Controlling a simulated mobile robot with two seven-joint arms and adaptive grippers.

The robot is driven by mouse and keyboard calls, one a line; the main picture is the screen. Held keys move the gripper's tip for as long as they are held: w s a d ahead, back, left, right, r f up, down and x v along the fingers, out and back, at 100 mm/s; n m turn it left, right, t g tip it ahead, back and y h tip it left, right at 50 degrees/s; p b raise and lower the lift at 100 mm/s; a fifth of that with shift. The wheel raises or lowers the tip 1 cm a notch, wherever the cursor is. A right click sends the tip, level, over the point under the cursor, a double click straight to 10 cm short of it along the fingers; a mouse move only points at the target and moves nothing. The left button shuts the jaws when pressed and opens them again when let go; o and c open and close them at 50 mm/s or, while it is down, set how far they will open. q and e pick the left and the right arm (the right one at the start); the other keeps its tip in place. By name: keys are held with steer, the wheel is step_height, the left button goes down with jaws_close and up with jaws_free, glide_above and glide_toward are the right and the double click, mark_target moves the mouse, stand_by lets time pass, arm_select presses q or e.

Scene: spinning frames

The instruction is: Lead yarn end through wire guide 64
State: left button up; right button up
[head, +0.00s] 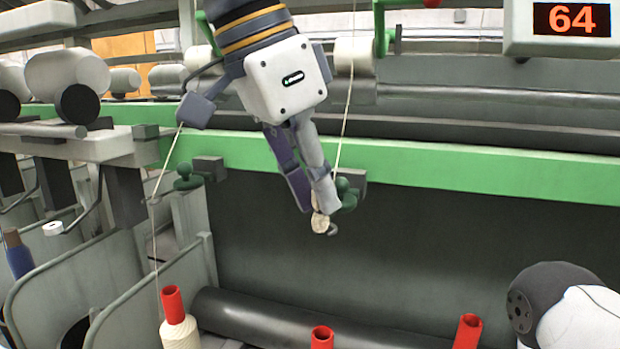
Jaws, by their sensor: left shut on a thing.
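My left gripper (318,208) reaches down from the top middle, its fingers shut on the yarn end (320,223). A pale tuft of the yarn shows at the fingertips. The yarn (346,115) runs down from a white roller to behind the fingers. Wire guide 64 (333,230) is a small dark hook right beside the fingertips, partly hidden by them. I cannot tell whether the yarn is inside the hook. The orange number 64 glows on a display (572,20) at top right. My right gripper is not in view.
A green rail (450,165) crosses behind the gripper. At the left, another yarn (165,165) passes a wire guide (152,200) towards a white bobbin (180,333) on a red tube. Bare red tubes (468,331) stand at the bottom. Grey dividers (60,275) fill the lower left.

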arm_select(q)
steer(key=shift+w+d+f, duration=0.1)
steer(key=shift+w, duration=0.1)
steer(key=shift+s+r, duration=0.25)
steer(key=shift+s, duration=0.05)
steer(key=s+a+r, duration=0.2)
steer(key=s+r, duration=0.1)
steer(key=s, duration=0.3)
steer(key=shift+s+a+r, duration=0.15)
steer(key=shift+s+a, duration=0.05)
steer(key=shift+s, duration=0.2)
